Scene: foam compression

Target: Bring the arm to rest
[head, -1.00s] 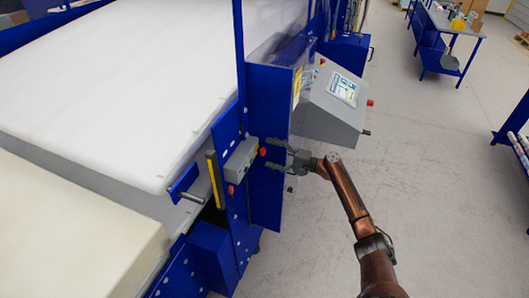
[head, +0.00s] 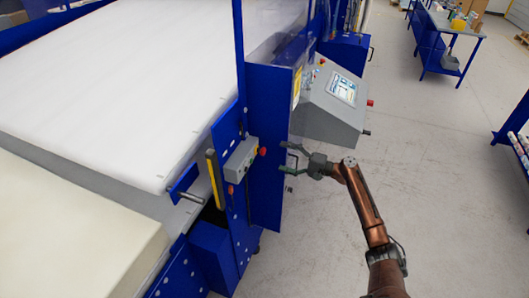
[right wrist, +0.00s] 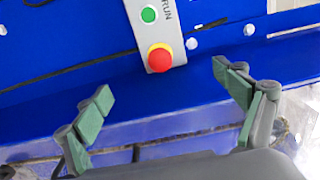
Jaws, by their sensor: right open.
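My right gripper (head: 288,159) is open and empty in the head view, a little to the right of a grey control box (head: 240,160) on the blue machine frame. In the right wrist view its two green-padded fingers (right wrist: 168,92) are spread wide. Between and beyond them is the box's red button on a yellow ring (right wrist: 160,58), with a green button (right wrist: 149,14) marked RUN above it. The fingers are apart from the box. The red button (head: 263,151) also shows in the head view. My left gripper is not in view.
A blue upright panel (head: 268,200) stands just behind the gripper. A grey console with a screen (head: 330,103) is above it. White foam (head: 110,85) lies on the machine at left. The floor (head: 440,200) at right is clear, with blue tables farther off.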

